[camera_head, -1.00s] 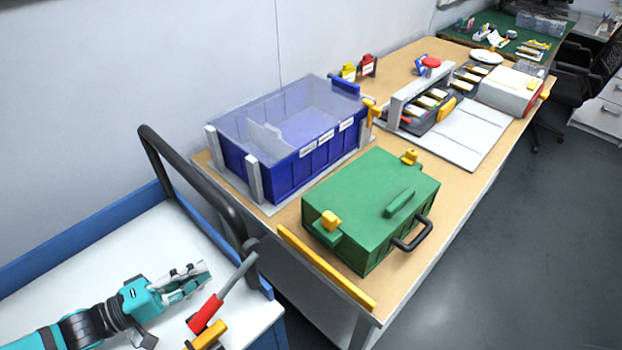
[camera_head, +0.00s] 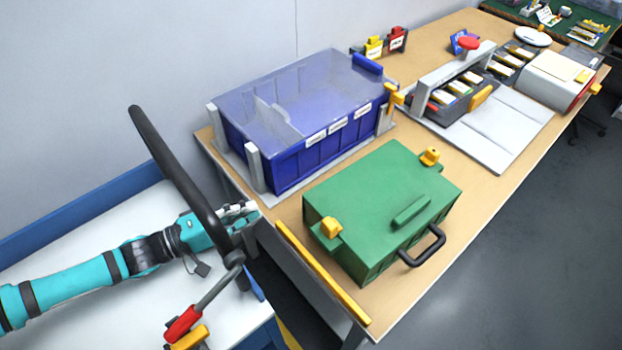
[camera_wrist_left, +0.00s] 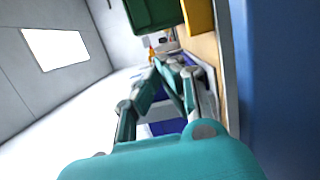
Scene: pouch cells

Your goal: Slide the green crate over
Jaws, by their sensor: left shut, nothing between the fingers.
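The green crate (camera_head: 375,205) stands closed on the front part of the wooden table, with yellow latches on its lid and a black handle on its right side. Part of a green box, likely the crate, shows at the top of the left wrist view (camera_wrist_left: 153,14). My left gripper (camera_head: 252,212) is shut and empty, left of the table edge and partly behind a black rail. It is apart from the crate. Its fingers also show in the left wrist view (camera_wrist_left: 165,75). My right gripper is not in view.
A blue bin (camera_head: 305,125) with a clear lid stands behind the crate. A yellow strip (camera_head: 322,273) lines the table's near edge. A black rail (camera_head: 180,175) rises from the white cart (camera_head: 90,235). A grey board (camera_head: 500,130) lies beyond the crate.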

